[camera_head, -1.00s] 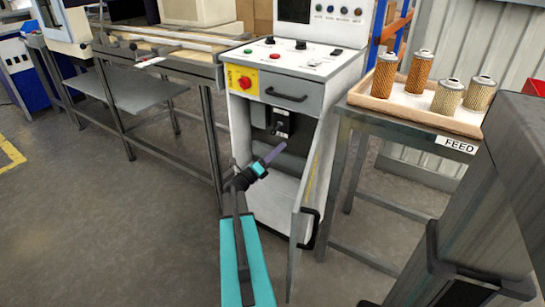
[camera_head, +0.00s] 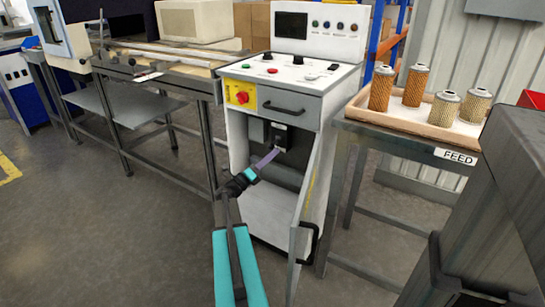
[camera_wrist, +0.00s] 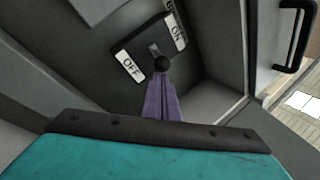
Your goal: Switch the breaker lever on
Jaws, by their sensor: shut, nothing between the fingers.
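The breaker (camera_wrist: 160,50) is a dark plate inside the open cabinet, with a white OFF label (camera_wrist: 130,67) at lower left and a white ON label (camera_wrist: 179,36) at upper right in the wrist view. Its lever (camera_wrist: 163,63) has a round black knob and sticks out towards the camera between the labels; I cannot tell which setting it is in. My gripper (camera_wrist: 162,86) has its purple fingers shut and empty, with the tips just below the knob in the picture; contact is unclear. In the head view, my gripper (camera_head: 275,152) reaches into the cabinet, just below the breaker (camera_head: 281,136).
The white cabinet (camera_head: 240,140) has its door (camera_head: 308,205) swung open to the right, with a black handle. A red knob (camera_head: 242,97) is on the front. A feed table (camera_head: 400,135) with a tray of filter cartridges stands right; a bench (camera_head: 150,75) stands left.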

